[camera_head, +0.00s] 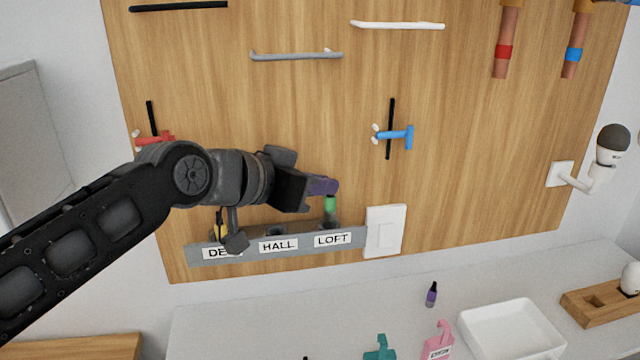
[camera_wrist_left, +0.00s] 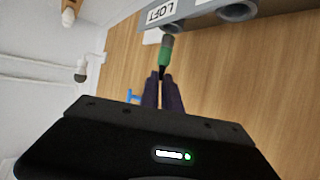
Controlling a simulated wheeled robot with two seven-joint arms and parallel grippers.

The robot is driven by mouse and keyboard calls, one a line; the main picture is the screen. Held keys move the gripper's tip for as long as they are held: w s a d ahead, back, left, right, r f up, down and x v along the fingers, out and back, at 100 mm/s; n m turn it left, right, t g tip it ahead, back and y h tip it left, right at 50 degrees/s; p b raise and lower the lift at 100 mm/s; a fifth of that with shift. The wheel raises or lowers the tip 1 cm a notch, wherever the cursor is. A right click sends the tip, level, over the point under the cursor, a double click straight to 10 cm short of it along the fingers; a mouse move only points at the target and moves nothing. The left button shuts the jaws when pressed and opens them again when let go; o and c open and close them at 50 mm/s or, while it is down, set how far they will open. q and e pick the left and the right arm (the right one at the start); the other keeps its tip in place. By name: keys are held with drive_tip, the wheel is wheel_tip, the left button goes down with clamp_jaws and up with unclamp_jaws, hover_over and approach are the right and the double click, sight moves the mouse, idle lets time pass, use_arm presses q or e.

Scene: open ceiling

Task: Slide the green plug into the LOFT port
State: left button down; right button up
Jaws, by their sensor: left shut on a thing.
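The green plug (camera_head: 330,204) is held in my left gripper (camera_head: 326,187), whose purple fingers are shut on it. It hangs just above the LOFT label (camera_head: 332,239) on the grey port strip (camera_head: 300,251). In the left wrist view the plug (camera_wrist_left: 165,52) sits between the fingertips (camera_wrist_left: 163,78), its grey end at the LOFT end of the strip (camera_wrist_left: 207,18). I cannot tell whether that end is inside the port. The HALL port (camera_head: 276,231) looks empty. My right gripper is not in view.
The strip is on a wooden board (camera_head: 470,150) with bars, a blue-handled slider (camera_head: 395,134) and a red one (camera_head: 155,138). A white switch plate (camera_head: 384,231) is right beside the strip. Below, a counter holds a white tray (camera_head: 512,332) and small bottles.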

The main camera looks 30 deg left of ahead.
sight(326, 202)
use_arm(q)
drive_tip(key=shift+b, duration=0.85)
idle(1.6)
drive_tip(key=shift+f+b, duration=1.6)
drive_tip(key=shift+b, duration=0.3)
drive_tip(key=c, duration=1.5)
unclamp_jaws()
drive_tip(key=v, duration=0.8)
drive_tip(key=shift+b, duration=0.4)
drive_tip(key=shift+f, duration=0.1)
